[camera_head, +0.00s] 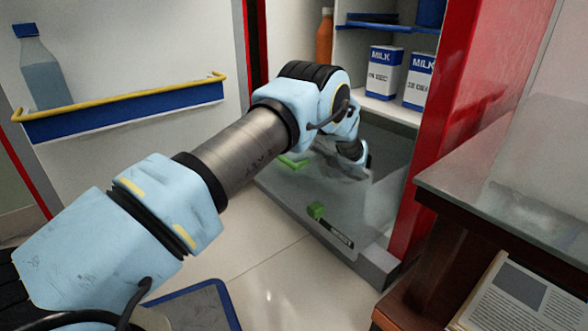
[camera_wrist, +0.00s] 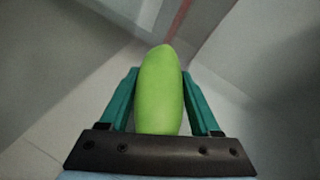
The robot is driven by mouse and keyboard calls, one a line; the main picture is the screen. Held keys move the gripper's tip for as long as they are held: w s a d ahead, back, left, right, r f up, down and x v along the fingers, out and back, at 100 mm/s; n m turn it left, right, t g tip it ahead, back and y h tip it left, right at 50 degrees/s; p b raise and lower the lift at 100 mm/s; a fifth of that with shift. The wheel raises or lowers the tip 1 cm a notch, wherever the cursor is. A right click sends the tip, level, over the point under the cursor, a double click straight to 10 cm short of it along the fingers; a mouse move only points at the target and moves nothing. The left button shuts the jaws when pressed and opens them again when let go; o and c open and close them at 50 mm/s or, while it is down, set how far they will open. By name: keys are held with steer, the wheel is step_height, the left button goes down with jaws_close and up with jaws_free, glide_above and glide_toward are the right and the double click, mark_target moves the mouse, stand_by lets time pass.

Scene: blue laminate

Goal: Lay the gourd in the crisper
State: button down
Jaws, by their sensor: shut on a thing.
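The gourd (camera_wrist: 159,92) is a smooth, long, bright green thing in the wrist view. My gripper (camera_wrist: 160,74) is shut on it, with one teal finger along each side, and its far end points away from the palm. In the head view my arm reaches into the open fridge, over the grey crisper (camera_head: 372,262) at the bottom. My wrist hides part of the crisper, and I cannot make out the fingers there. Grey walls and a pale floor surface show around the gourd in the wrist view; I cannot tell whether the gourd touches them.
Small green pieces (camera_head: 316,210) show at the crisper, one by a dark label. Milk cartons (camera_head: 384,73) and an orange bottle (camera_head: 324,37) stand above. The open door (camera_head: 130,60) holds a bottle (camera_head: 44,72) at left. A counter (camera_head: 510,165) stands close at right.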

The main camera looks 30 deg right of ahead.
steer(key=shift+c, duration=0.5)
jaws_free()
steer(key=shift+r, duration=0.2)
steer(key=p+v, duration=0.4)
steer(key=v, duration=0.2)
steer(key=shift+s+d+r, duration=0.1)
steer(key=shift+r, duration=0.05)
steer(key=shift+s+d, duration=0.25)
steer(key=shift+s, duration=0.3)
